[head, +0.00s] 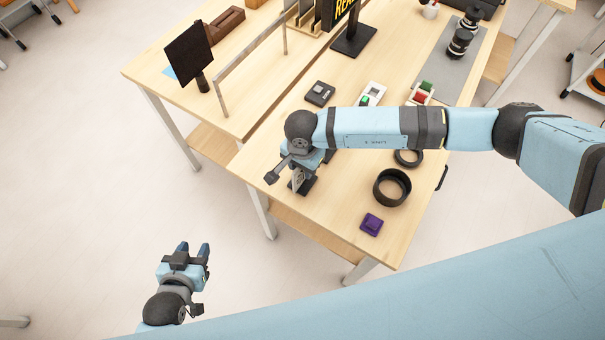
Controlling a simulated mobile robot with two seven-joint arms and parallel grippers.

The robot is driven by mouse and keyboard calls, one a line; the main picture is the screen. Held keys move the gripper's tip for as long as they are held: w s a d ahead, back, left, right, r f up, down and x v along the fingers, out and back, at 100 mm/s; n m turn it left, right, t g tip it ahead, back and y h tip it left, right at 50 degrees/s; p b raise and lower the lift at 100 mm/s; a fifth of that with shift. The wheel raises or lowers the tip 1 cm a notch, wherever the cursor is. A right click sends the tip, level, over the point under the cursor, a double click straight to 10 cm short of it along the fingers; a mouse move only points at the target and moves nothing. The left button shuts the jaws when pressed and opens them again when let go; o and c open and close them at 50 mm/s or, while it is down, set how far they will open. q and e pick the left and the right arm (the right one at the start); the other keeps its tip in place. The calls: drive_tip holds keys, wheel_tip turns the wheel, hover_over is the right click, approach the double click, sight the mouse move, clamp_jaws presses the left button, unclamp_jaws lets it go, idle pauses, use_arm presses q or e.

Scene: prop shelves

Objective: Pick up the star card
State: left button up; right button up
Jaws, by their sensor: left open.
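No card with a star that I can make out shows in the head view. My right gripper (297,176) points down over the near left part of the table, at a small dark stand (305,188). A small pale upright piece shows there between gripper and stand; I cannot tell whether it is a card or part of the gripper. Its fingers are too small and covered to tell open from shut. My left gripper (194,249) is open and empty, over the floor left of the table.
The wooden table (330,225) holds a purple block (371,224), a black ring (392,187), a dark grey box (320,93) and a white switch piece (371,94). A grey rail (250,62) and a black panel (189,54) stand behind. My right arm crosses above the table.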

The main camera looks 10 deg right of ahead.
drive_tip(key=shift+f+b, duration=0.2)
drive_tip(key=shift+b, duration=0.1)
idle(0.4)
clamp_jaws()
